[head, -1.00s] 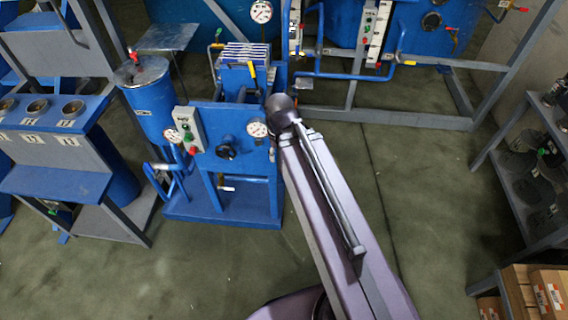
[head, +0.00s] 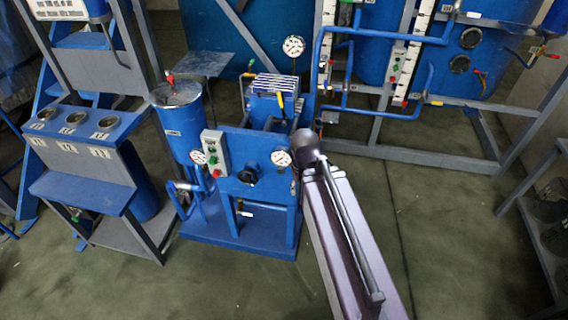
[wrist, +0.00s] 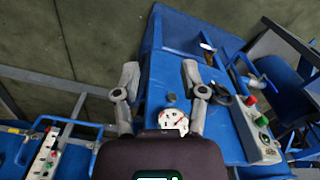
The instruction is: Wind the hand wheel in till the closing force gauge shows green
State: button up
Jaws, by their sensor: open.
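The dark hand wheel (head: 249,174) is on the front of the blue press (head: 262,232). It also shows in the wrist view (wrist: 220,94), just right of the right finger. A white gauge (head: 281,158) is on the press front, right of the wheel; in the wrist view a gauge (wrist: 174,122) is close below the fingers. Its needle and colours are too small to read. I cannot tell which gauge shows closing force. My gripper (wrist: 160,72) is open and empty above the press front, apart from the wheel. In the head view my arm hides it.
A control box (head: 215,152) with buttons and another gauge (head: 198,157) are left of the wheel. A blue cylinder (head: 184,120) stands at left. A blue bench (head: 86,190) is further left, and a pipe frame (head: 430,148) behind at right. The floor in front is clear.

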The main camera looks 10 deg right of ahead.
jog(key=w+a+f+n+b, duration=0.1)
jog(key=w+a+n, duration=0.65)
jog(key=w, duration=0.55)
jog(key=n+b, duration=0.1)
jog(key=n, duration=0.5)
send_over(244, 183)
jog(key=shift+w+d+f+m, duration=0.2)
jog(key=shift+d+f+m, duration=0.1)
jog(key=shift+f, duration=0.4)
jog(key=shift+w+a, duration=0.2)
jog(key=shift+a, duration=0.1)
jog(key=shift+f+b, duration=0.2)
jog(key=shift+b, duration=0.2)
notch_tip(244, 183, down, 13)
jog(key=b, duration=1.3)
jog(key=shift+f, duration=0.15)
jog(key=shift+d, duration=0.1)
grip_shut()
